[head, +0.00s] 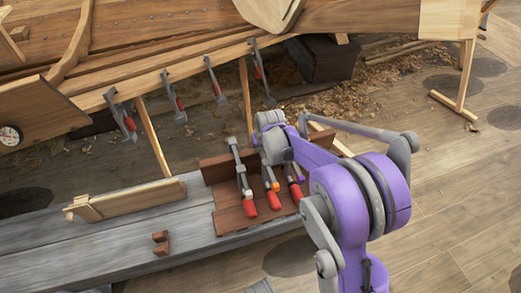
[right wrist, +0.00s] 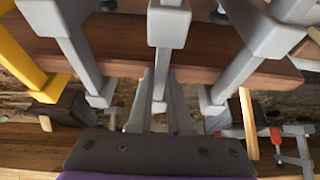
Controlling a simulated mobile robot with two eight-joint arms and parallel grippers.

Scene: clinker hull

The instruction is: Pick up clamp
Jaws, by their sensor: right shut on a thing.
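A brown wooden rack (head: 228,217) on the grey bench holds clamps with grey bars and red handles. The left clamp (head: 240,168) stands clear of my gripper. The middle clamp (head: 271,184) has an orange collar, and the right clamp (head: 294,187) is partly covered by my arm. My right gripper (head: 270,122) is at the upper ends of these clamps, its fingertips mostly hidden in the head view. In the right wrist view the gripper (right wrist: 160,100) is shut on the grey bar of the middle clamp there (right wrist: 159,75), with other bars close on both sides. My left gripper is not seen.
Several clamps (head: 122,117) hang along the hull plank's edge (head: 190,68) behind the bench. A wooden piece (head: 130,200) and a small brown block (head: 161,243) lie on the bench (head: 60,248). A wooden trestle (head: 462,80) stands at right; the floor right of my arm is clear.

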